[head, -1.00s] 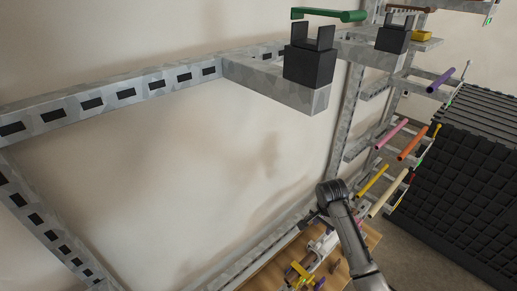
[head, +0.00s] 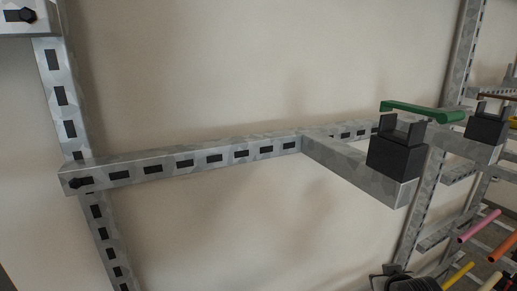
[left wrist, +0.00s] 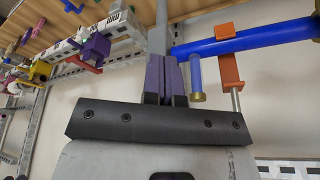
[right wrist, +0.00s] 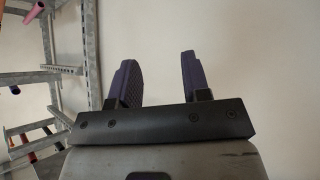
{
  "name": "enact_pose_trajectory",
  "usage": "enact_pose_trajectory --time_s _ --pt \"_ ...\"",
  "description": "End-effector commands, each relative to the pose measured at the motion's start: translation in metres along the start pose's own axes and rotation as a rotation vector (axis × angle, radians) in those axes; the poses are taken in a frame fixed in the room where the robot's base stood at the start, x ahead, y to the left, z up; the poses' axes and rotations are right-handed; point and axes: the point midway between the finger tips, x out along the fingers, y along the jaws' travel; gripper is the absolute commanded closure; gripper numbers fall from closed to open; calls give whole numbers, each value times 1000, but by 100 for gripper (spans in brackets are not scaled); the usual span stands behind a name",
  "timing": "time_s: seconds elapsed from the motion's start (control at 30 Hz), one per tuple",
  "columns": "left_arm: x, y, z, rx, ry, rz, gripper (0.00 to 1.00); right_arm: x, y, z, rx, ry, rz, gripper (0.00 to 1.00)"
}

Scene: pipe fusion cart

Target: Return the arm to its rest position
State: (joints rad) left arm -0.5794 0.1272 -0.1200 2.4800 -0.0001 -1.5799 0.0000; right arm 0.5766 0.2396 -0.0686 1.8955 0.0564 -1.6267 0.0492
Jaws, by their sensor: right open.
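My right gripper (right wrist: 157,58) is open and empty in the right wrist view, with pale wall between and beyond its purple fingers. My left gripper (left wrist: 164,58) shows in the left wrist view with its purple fingers pressed close together. A grey post (left wrist: 160,20) rises in line with their tips; I cannot see it held. In the head view neither gripper shows. A dark piece of an arm (head: 391,279) of mine shows at the bottom edge.
In the head view a slotted rail (head: 150,172) runs along the wall. A bracket carries a black holder (head: 397,158), with a green bar (head: 420,110) behind. In the left wrist view a blue pipe (left wrist: 270,35) and an orange clamp (left wrist: 230,70) lie close right of the fingers.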

Motion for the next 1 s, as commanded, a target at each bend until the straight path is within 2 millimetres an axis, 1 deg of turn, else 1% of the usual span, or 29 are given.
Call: enact_pose_trajectory --time_s 0.03,0.07,0.1,0.17,0.2,0.27,0.3,0.37,0.4,0.47,0.5,0.57,0.6,0.7,0.8,0.9,1.0 --pt "-5 0 -2 1 0 0 100 -18 -13 12 -45 44 -13 57" --pt "-7 0 -2 1 0 0 100 -28 -19 21 -66 66 -19 57" --pt "-10 -1 -3 1 0 0 100 -42 -28 36 -88 89 -28 57" --pt "-14 -1 -5 0 0 0 100 -58 -40 60 -99 103 -47 57" --pt "-17 -1 -6 0 0 0 100 -68 -46 77 -103 103 -60 57" --pt "-21 -1 -6 -1 -1 1 100 -82 -55 104 -108 89 -80 57" --pt "-24 0 -7 -1 -1 1 100 -90 -60 123 -110 71 -94 57" --pt "-28 0 -9 -2 0 2 100 -102 -68 152 -112 37 -116 57" --pt "-30 0 -10 -4 0 3 100 -109 -72 171 -112 9 -130 57" --pt "-34 0 -11 -6 1 5 100 -119 -78 200 -113 -44 -152 57" --pt "-36 1 -12 -7 1 6 100 -124 -81 220 -113 -84 -165 57" --pt "-40 1 -13 -9 1 8 100 -130 -86 250 -113 -152 -183 57" --pt "-42 2 -14 -11 1 9 100 -133 -89 270 -113 -201 -192 57" --pt "-46 2 -15 -12 1 10 100 -144 -93 314 -114 -309 -211 57" --pt "-49 2 -16 -12 1 10 100 -156 -96 348 -115 -392 -223 57" --pt "-51 2 -17 -12 1 9 100 -166 -96 372 -116 -451 -231 57" --pt "-52 1 -17 -10 0 8 100 -173 -97 386 -118 -487 -235 57"
